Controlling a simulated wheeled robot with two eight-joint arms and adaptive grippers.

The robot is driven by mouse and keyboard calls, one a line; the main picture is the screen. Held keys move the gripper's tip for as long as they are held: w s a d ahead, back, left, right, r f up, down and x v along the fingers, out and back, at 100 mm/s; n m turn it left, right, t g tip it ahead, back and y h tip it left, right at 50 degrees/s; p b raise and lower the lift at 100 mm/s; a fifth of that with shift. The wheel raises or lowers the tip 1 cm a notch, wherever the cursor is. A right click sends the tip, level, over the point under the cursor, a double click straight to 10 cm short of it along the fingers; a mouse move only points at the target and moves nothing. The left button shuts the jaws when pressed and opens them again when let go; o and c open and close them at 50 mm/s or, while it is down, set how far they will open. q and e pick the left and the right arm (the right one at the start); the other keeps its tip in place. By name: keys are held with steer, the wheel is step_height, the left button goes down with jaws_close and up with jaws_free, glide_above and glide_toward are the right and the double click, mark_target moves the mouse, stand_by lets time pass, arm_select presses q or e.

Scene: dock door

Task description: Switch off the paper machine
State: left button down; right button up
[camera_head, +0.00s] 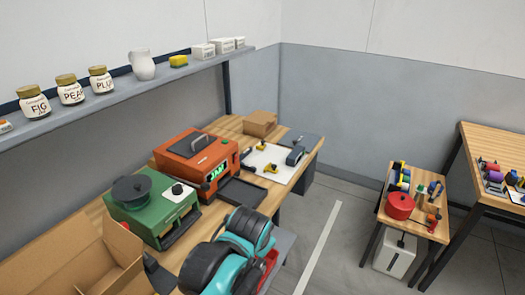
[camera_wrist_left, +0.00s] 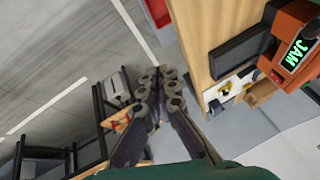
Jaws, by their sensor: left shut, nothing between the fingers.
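An orange machine (camera_head: 196,162) with a dark lid and handle stands on the wooden bench, its front display lit green with the word JAM. It also shows at the right edge of the wrist view (camera_wrist_left: 290,48). A green machine (camera_head: 150,208) stands nearer, with a round black top and a white panel bearing a black knob. I cannot tell by label which one is the paper machine. My left gripper (camera_wrist_left: 158,85) is shut and empty in the wrist view, apart from the orange machine. In the head view a teal and black arm of mine covers the bench's front edge. My right gripper is not in view.
A dark tray (camera_head: 242,192) lies before the orange machine. A white board (camera_head: 270,165) with small yellow items and a cardboard box (camera_head: 260,123) are behind. An open carton (camera_head: 75,262) is at the near left. A side table (camera_head: 415,222) holds a red pot and tools.

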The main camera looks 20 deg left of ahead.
arm_select(q)
steer(key=w+a+r+m+g+y+p, duration=0.1)
steer(key=w+a+r+m+y+p, duration=0.1)
steer(key=w, duration=0.8)
steer(key=w+a+r+m+g+y+p, duration=0.2)
steer(key=w+a+m+p, duration=0.3)
steer(key=w+m, duration=0.3)
steer(key=w+a+r+m+g+y+p, duration=0.2)
steer(key=w+a+m+y+p, duration=0.1)
steer(key=w, duration=1.1)
steer(key=shift+w+a+m+y+p, duration=0.25)
steer(key=shift+a+m+y+p, duration=0.15)
steer(key=shift+m+y+p, duration=0.55)
steer(key=shift+f, duration=0.1)
steer(key=b, duration=0.3)
glide_toward(237, 158)
steer(key=x, duration=0.5)
steer(key=shift+s+f, duration=0.15)
steer(key=shift+f, duration=0.2)
steer(key=shift+a+r, duration=0.1)
steer(key=shift+a, duration=0.25)
steer(key=shift+a+r, duration=0.1)
